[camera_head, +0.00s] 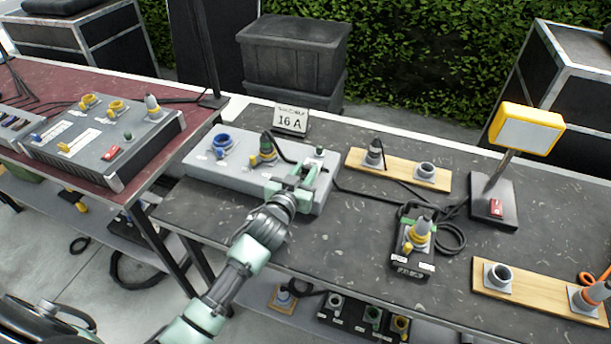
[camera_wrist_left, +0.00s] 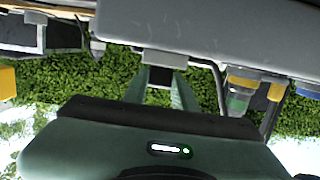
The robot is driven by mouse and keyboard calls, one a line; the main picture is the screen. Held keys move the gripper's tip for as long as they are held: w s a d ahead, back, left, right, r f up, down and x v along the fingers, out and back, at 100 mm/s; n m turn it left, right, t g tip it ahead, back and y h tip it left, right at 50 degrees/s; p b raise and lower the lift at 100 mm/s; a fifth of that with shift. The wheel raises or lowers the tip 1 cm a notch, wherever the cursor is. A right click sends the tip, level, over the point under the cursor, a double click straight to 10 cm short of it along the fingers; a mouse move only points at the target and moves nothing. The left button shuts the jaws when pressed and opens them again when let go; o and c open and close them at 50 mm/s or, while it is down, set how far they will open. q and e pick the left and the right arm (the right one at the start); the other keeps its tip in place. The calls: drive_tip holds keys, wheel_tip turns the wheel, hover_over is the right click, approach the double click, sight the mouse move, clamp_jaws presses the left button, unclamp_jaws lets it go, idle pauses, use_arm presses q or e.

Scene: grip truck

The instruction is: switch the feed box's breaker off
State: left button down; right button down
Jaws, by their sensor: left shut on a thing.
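The feed box (camera_head: 235,187) is a long grey box on the dark table. It has a blue socket (camera_head: 222,142), a yellow socket with a dark plug in it, and a small green lamp (camera_head: 319,151) near its right end. My left gripper (camera_head: 298,188) is at the right end of the box, below that lamp. It covers the breaker in the head view, so the breaker's position cannot be read. In the left wrist view a small grey block on the box (camera_wrist_left: 165,57) sits between the closed fingers (camera_wrist_left: 162,80); it appears to be the breaker. My right gripper is not in view.
A "16 A" sign (camera_head: 291,120) stands behind the box. A similar grey box (camera_head: 75,150) with a red switch (camera_head: 113,152) is on the red table at left. Wooden socket boards, a small dark box (camera_head: 410,262) and a yellow lamp (camera_head: 527,128) are to the right.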

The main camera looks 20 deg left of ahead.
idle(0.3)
use_arm(q)
drive_tip(key=c, duration=1.1)
unclamp_jaws()
drive_tip(key=shift+s, duration=0.5)
drive_tip(key=s, duration=0.3)
drive_tip(key=s+r+b, duration=0.1)
drive_tip(key=s, duration=0.2)
drive_tip(key=shift+s+a+r, duration=0.15)
drive_tip(key=shift+s+r, duration=0.05)
drive_tip(key=shift+s, duration=0.15)
